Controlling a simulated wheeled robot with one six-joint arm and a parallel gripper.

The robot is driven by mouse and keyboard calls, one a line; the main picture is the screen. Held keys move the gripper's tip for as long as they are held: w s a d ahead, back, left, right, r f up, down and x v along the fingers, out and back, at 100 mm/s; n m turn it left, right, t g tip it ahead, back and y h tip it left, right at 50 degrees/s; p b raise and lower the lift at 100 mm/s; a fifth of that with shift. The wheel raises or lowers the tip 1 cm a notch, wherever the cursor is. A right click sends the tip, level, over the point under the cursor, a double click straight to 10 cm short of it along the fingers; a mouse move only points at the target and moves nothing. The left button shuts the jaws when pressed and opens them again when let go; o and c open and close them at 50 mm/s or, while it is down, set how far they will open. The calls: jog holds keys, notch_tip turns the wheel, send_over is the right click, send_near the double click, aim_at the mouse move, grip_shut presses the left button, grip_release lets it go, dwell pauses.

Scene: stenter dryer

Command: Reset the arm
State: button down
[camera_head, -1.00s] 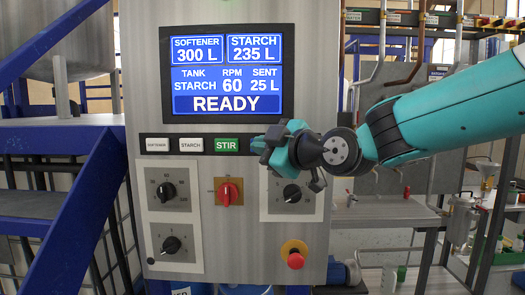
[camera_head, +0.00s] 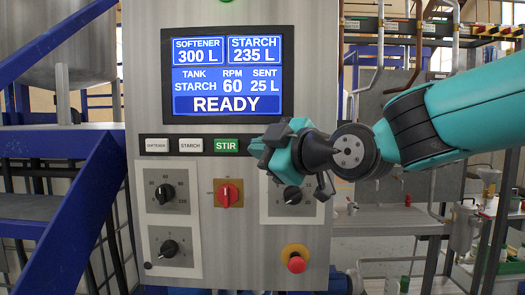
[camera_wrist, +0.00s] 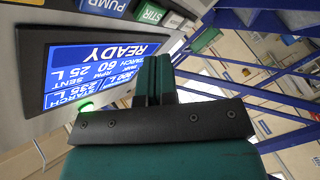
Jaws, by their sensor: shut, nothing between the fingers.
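My gripper (camera_head: 266,148) is in front of the control panel (camera_head: 312,70), just right of the green STIR button (camera_head: 227,145). It points left, and my teal arm reaches in from the right. In the wrist view my gripper (camera_wrist: 153,62) has its two teal fingers together with nothing between them. The panel's screen (camera_head: 227,70) reads READY, with softener 300 L, starch 235 L, RPM 60 and sent 25 L. The screen also shows upside down in the wrist view (camera_wrist: 100,75). My gripper partly hides the knob (camera_head: 293,193) at the panel's right.
White SOFTENER (camera_head: 157,145) and STARCH (camera_head: 190,145) buttons sit left of STIR. Below are two knobs, a red rotary switch (camera_head: 229,193) and a red emergency stop (camera_head: 295,261). A blue stair frame (camera_head: 75,225) stands left. Shelves and pipes stand right.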

dwell(0.5)
jog(key=s+d+f+m+g+h, duration=0.4)
jog(key=s+f, duration=0.6)
jog(key=s, duration=0.3)
jog(key=s+d+f+m+g+h, duration=0.3)
jog(key=s+d+f+m+g, duration=0.4)
jog(key=s+d+f, duration=0.4)
jog(key=shift+s+f+m+g+h, duration=0.15)
jog(key=shift+s+m+g+h, duration=0.2)
jog(key=shift+s+g, duration=0.5)
jog(key=shift+s, duration=0.25)
